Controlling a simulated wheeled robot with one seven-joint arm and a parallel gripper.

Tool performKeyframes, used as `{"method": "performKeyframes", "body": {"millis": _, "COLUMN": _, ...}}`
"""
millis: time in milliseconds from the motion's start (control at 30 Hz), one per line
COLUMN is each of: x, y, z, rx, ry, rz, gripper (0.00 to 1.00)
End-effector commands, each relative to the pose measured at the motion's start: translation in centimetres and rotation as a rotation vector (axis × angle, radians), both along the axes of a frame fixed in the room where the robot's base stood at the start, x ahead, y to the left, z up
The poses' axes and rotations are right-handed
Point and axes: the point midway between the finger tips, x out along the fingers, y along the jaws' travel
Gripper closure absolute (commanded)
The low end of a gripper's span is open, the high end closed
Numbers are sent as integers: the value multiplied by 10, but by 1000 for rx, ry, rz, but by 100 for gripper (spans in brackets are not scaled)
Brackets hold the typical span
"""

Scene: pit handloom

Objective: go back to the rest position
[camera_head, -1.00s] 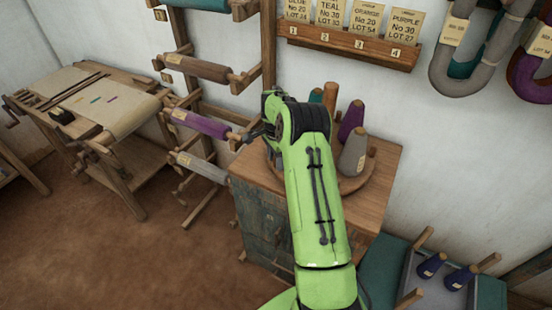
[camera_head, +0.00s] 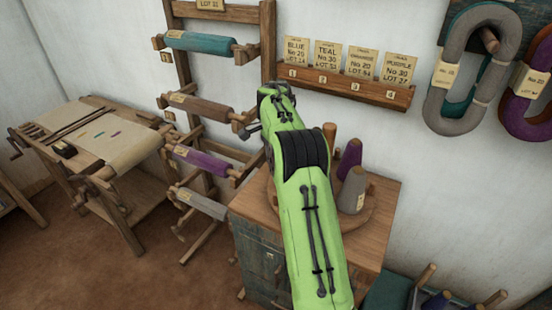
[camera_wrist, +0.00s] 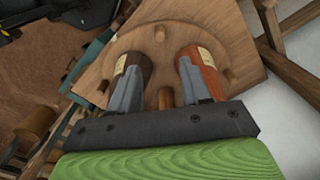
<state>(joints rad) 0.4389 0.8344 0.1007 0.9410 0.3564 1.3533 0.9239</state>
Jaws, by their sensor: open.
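In the wrist view my gripper (camera_wrist: 158,70) is open, its two grey fingers spread apart with no cone between them. Beyond the fingers a dark brown cone (camera_wrist: 143,62) and an orange-brown cone (camera_wrist: 205,62) show, each with a pale label, on a round wooden board (camera_wrist: 180,35) with short pegs. The fingers overlap the cones in the picture; I cannot tell whether they touch. In the head view my green arm rises in front of the wooden cabinet (camera_head: 262,245), and my fingers are hidden.
A purple cone (camera_head: 350,160) and a grey cone (camera_head: 353,190) stand on the cabinet, right of my arm. A rack with a teal roller (camera_head: 197,43) and a purple roller (camera_head: 200,161) is left. A card ledge (camera_head: 345,90) and yarn hanks (camera_head: 470,100) are on the wall.

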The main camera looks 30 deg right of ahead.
Motion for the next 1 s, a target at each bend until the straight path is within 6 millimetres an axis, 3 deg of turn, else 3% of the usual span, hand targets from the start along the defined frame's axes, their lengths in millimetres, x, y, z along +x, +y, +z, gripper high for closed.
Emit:
{"method": "performKeyframes", "body": {"millis": 567, "x": 0, "y": 2, "z": 4, "rx": -1, "ry": -1, "rz": 8, "gripper": 53}}
{"method": "performKeyframes", "body": {"millis": 667, "x": -5, "y": 15, "z": 25, "rx": -21, "ry": -19, "rz": 85, "gripper": 53}}
{"method": "performKeyframes", "body": {"millis": 767, "x": -21, "y": 42, "z": 62, "rx": -61, "ry": -52, "rz": 246, "gripper": 53}}
{"method": "performKeyframes", "body": {"millis": 900, "x": -57, "y": 84, "z": 107, "rx": -122, "ry": -100, "rz": 499, "gripper": 53}}
{"method": "performKeyframes", "body": {"millis": 1000, "x": -89, "y": 112, "z": 130, "rx": -167, "ry": -136, "rz": 676, "gripper": 53}}
